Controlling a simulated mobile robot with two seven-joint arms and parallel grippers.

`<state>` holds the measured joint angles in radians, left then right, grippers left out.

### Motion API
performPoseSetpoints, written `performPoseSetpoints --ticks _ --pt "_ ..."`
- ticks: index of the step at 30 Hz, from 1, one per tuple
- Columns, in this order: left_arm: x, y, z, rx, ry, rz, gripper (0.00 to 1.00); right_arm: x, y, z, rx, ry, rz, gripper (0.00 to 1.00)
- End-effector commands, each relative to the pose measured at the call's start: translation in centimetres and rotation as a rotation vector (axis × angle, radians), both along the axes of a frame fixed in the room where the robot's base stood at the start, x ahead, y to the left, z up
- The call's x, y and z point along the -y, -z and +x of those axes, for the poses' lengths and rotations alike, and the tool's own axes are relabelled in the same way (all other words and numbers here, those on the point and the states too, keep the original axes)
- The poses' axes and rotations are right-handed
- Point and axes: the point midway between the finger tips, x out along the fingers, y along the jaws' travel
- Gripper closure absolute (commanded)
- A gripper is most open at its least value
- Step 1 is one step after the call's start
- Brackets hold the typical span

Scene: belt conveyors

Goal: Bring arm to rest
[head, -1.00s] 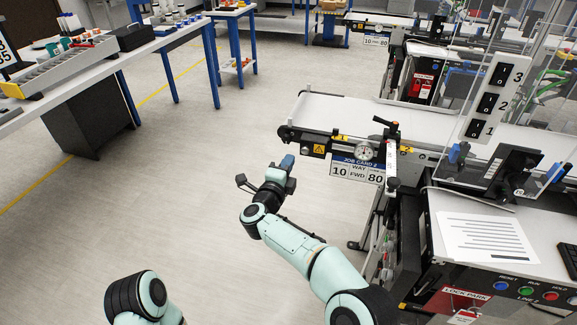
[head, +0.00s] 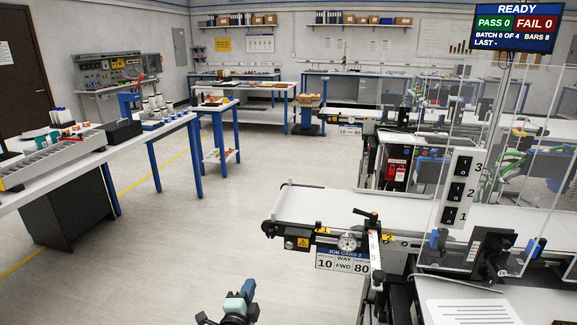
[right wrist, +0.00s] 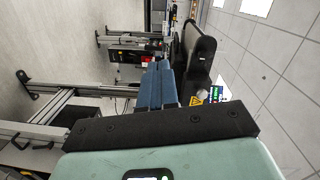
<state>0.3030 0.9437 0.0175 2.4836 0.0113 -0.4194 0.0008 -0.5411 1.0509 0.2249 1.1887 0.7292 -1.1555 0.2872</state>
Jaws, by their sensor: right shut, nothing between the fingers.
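My right gripper (head: 246,288) shows at the bottom of the head view, in front of and to the left of the near belt conveyor (head: 345,209). Its blue fingers are together with nothing between them, over open floor. The closed fingers also show in the right wrist view (right wrist: 160,84). Only the end of the right arm is in the head view; the rest is below the picture edge. My left arm and gripper are out of view.
A job card (head: 343,260) and a dial (head: 348,242) are on the conveyor's near side. A switch panel (head: 459,188) and clear guards stand at the right. A workbench (head: 95,150) with bins is at the left. The floor (head: 170,240) between is clear.

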Motion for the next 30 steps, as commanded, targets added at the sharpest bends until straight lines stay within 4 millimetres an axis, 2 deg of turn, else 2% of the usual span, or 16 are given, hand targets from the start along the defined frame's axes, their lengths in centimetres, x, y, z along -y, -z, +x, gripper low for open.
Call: performPoseSetpoints --ticks 1,4,6,8,9,11,14,15,17,19,21,24,27,30 --pt "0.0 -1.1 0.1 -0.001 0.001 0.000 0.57 2.0 2.9 0.3 -0.063 -0.039 -0.091 1.00" --pt "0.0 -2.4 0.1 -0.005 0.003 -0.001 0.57 5.5 9.6 -0.6 -0.203 -0.153 -0.258 1.00" --pt "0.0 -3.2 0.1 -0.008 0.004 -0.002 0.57 8.0 14.0 -2.2 -0.309 -0.234 -0.351 1.00" --pt "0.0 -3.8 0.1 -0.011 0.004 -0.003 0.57 10.2 17.6 -4.2 -0.402 -0.303 -0.417 1.00" --pt "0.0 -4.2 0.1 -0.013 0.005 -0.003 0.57 11.6 19.7 -5.8 -0.466 -0.350 -0.454 1.00" --pt "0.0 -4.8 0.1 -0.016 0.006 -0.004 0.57 13.8 22.7 -8.6 -0.560 -0.418 -0.498 1.00" --pt "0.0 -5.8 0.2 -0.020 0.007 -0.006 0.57 17.3 26.8 -14.2 -0.721 -0.539 -0.547 1.00" --pt "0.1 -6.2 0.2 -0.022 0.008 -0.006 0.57 18.5 28.0 -16.7 -0.784 -0.589 -0.558 1.00" --pt "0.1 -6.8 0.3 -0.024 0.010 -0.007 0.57 20.3 29.5 -20.7 -0.878 -0.664 -0.564 1.00" --pt "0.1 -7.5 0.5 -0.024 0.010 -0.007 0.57 22.0 30.6 -25.7 -0.983 -0.756 -0.557 1.00" --pt "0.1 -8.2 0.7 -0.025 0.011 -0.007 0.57 23.3 31.0 -30.7 -1.079 -0.846 -0.535 1.00" --pt "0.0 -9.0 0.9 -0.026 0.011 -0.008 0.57 24.5 30.5 -37.0 -1.189 -0.961 -0.490 1.00" --pt "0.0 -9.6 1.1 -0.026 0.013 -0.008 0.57 25.0 29.5 -41.7 -1.264 -1.051 -0.443 1.00" --pt "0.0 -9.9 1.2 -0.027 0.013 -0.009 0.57 25.1 28.7 -44.5 -1.305 -1.108 -0.408 1.00"
